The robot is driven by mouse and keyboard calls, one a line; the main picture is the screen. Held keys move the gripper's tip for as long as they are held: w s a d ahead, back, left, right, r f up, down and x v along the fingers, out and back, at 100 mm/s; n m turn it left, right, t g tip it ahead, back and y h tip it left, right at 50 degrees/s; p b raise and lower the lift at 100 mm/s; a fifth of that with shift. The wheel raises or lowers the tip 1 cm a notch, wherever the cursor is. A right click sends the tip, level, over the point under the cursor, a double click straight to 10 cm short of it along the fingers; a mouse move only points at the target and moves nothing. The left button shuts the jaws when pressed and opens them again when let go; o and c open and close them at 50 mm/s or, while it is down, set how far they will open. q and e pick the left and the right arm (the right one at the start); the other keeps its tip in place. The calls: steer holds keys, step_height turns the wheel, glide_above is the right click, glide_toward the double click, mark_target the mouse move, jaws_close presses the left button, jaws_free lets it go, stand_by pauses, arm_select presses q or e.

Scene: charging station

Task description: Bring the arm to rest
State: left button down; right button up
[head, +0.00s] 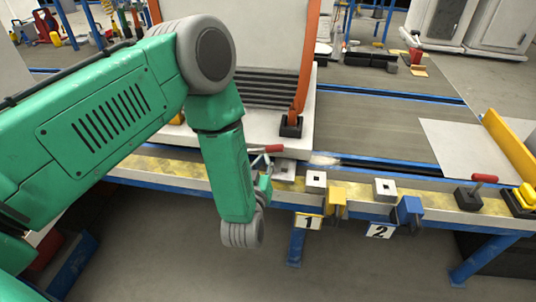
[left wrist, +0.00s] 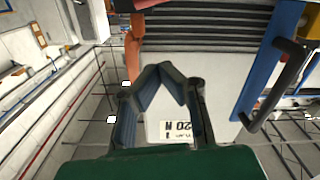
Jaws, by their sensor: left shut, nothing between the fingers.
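My left arm (head: 110,110), green with grey joints, comes in from the left and bends down in front of the white charging station (head: 264,35). In the head view my left gripper (head: 265,183) is small and mostly hidden behind the forearm, over the bench's front edge. In the left wrist view the dark fingers of my left gripper (left wrist: 163,72) meet at their tips with nothing between them. A white panel with dark slats (left wrist: 200,28) and a label shows beyond them. My right gripper is not in view.
A bench with a blue and yellow front edge (head: 440,205) runs across. It carries a yellow socket marked 1 (head: 336,197), a blue socket marked 2 (head: 408,210) and a red-handled lever (head: 484,179). A red handle (head: 268,149) is close to my left forearm. The front floor looks clear.

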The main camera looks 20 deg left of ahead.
arm_select(q)
steer(key=s+a+f+m+g+h+p, duration=0.1)
steer(key=s+f+m+g+h, duration=0.1)
steer(key=s+f+g, duration=0.65)
steer(key=s+a+f+m+g+h+p, duration=0.1)
steer(key=s+a+f+m+g+h, duration=0.2)
steer(key=s, duration=1.1)
steer(key=s+a+g+y, duration=0.1)
steer(key=s+g, duration=0.4)
steer(key=s, duration=0.6)
steer(key=shift+s+r+m, duration=0.15)
steer(key=shift+m, duration=0.15)
